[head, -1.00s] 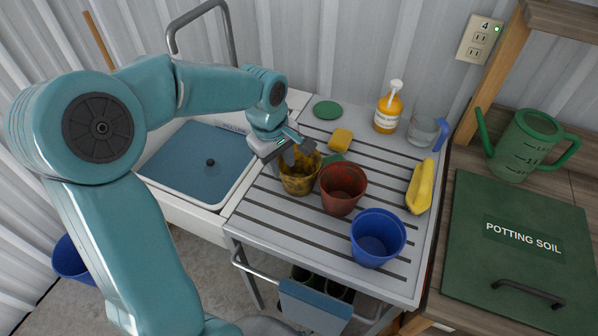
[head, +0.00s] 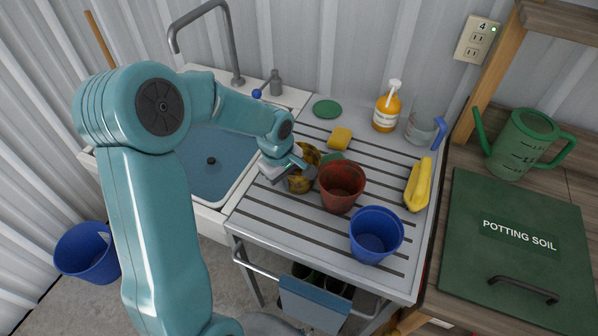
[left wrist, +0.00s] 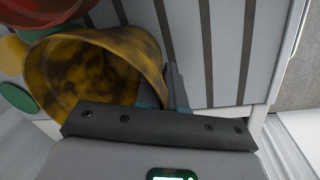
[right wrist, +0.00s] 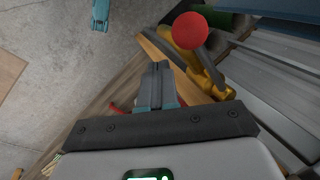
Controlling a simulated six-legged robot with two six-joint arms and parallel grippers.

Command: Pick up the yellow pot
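The yellow pot (head: 311,155), with dark blotches, is at the left of the grooved draining board, left of the red pot (head: 342,187). My left gripper (head: 301,167) is at its left side and hides much of it in the head view. In the left wrist view, the pot (left wrist: 95,65) shows its open mouth, and its rim lies between my closely spaced fingers (left wrist: 168,88). I cannot tell whether its base touches the board. My right gripper (right wrist: 155,85) is shut and empty, low beside wooden furniture, seen only in the right wrist view.
A blue pot (head: 376,236) stands in front of the red pot. A yellow sponge (head: 340,138), soap bottle (head: 387,107), clear jug (head: 421,128) and bananas (head: 419,185) are behind and right. The sink (head: 205,185) is left. The board's front left is clear.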

